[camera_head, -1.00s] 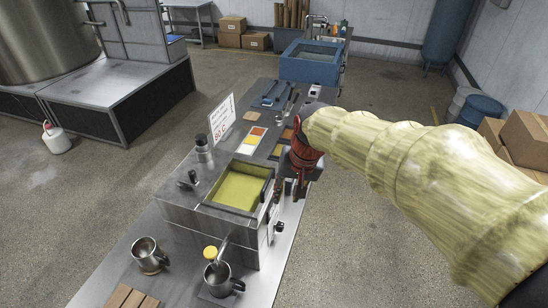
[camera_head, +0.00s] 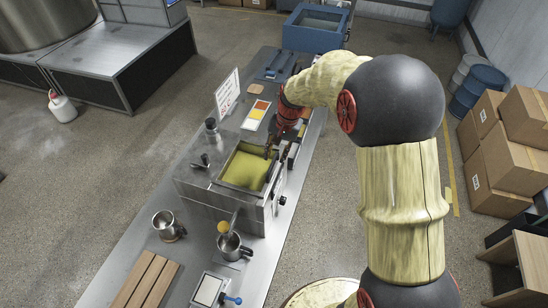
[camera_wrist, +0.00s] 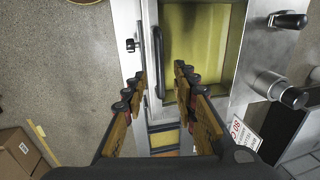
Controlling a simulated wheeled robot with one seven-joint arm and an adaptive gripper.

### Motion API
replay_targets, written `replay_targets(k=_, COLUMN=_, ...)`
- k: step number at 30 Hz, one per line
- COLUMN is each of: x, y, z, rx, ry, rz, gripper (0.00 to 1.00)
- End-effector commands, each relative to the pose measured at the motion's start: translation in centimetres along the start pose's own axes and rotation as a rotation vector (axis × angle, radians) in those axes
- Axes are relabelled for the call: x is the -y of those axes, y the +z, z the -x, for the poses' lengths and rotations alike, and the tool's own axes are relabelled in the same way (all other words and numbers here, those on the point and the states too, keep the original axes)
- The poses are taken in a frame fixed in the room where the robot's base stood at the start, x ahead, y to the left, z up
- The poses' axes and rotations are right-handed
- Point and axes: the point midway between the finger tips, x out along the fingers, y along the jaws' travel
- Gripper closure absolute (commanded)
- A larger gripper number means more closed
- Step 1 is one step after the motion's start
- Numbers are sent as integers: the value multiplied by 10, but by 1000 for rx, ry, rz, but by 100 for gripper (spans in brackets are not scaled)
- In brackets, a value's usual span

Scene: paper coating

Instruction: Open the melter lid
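The melter (camera_head: 225,200) is a steel box on the bench, with yellow material in its framed top opening. The yellow area also shows in the wrist view (camera_wrist: 195,45). A black bar handle (camera_wrist: 158,60) runs along the near side of the frame in the wrist view. I cannot tell whether a clear lid covers the yellow. My gripper (camera_wrist: 160,73) is open and empty, its fingers on either side of the handle in the picture; the height gap is unclear. In the head view my gripper (camera_head: 272,148) is above the melter's far right corner.
A white sign (camera_head: 227,91) stands behind the melter. A steel cup (camera_head: 167,225) and another cup (camera_head: 231,246) stand in front of it. A black-knobbed lever (camera_wrist: 288,20) and steel cylinder (camera_wrist: 278,88) sit on the melter's other side. Boxes (camera_head: 510,130) stand on the floor at right.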

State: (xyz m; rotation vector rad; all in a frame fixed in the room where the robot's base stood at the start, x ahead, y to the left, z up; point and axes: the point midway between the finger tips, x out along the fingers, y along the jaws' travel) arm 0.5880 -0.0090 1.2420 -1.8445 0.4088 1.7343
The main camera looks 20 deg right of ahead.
Motion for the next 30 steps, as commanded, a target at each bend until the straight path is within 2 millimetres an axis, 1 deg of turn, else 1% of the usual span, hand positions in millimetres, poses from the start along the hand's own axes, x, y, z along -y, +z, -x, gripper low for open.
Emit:
replay_targets(k=3, x=0, y=0, z=-17, rx=1, ry=1, rz=1, gripper=72)
replay_targets(k=7, x=0, y=0, z=-30, rx=0, ry=1, rz=1, gripper=72)
replay_targets(k=12, x=1, y=0, z=-36, rx=-2, ry=-1, rz=1, gripper=72)
replay_targets(k=18, x=0, y=0, z=-36, rx=-2, ry=-1, rz=1, gripper=72)
replay_targets(k=30, x=0, y=0, z=-36, rx=-2, ry=-1, rz=1, gripper=94)
